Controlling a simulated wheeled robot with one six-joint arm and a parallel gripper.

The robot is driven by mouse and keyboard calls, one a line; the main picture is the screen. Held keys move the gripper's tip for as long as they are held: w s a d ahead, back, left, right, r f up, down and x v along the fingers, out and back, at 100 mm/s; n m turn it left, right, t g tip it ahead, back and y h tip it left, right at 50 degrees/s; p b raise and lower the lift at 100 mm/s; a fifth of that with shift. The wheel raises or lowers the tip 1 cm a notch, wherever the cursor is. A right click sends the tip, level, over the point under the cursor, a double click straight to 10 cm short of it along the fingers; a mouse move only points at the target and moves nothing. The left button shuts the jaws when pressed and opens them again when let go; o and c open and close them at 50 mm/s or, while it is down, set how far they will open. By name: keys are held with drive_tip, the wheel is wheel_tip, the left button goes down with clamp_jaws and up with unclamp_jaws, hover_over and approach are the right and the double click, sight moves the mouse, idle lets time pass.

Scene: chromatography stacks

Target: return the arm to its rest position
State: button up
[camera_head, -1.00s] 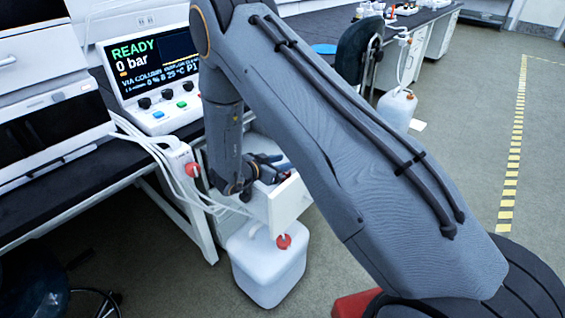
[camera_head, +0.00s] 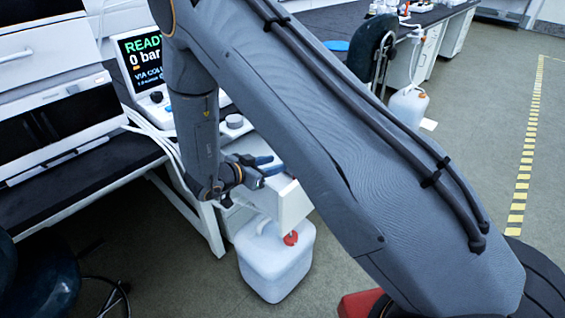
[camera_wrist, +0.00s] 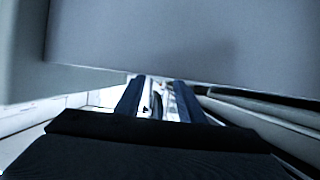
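My gripper (camera_head: 262,168) is at the lower end of my bent grey arm, low beside the bench. In the head view it is above and behind the white front of a pulled-out drawer (camera_head: 290,208). In the wrist view my gripper (camera_wrist: 157,88) has two dark fingers standing apart, with nothing clearly held between them. A large pale grey panel (camera_wrist: 190,40) fills the top of that view, close above the fingers. Whether the fingers touch it I cannot tell.
A white jug (camera_head: 272,262) with a red cap stands on the floor below the drawer. The instrument screen (camera_head: 138,62) on the bench is partly behind my arm. A stool (camera_head: 45,280) is at lower left. Open floor (camera_head: 470,130) lies to the right.

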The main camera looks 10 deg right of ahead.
drive_tip(key=shift+v, duration=0.85)
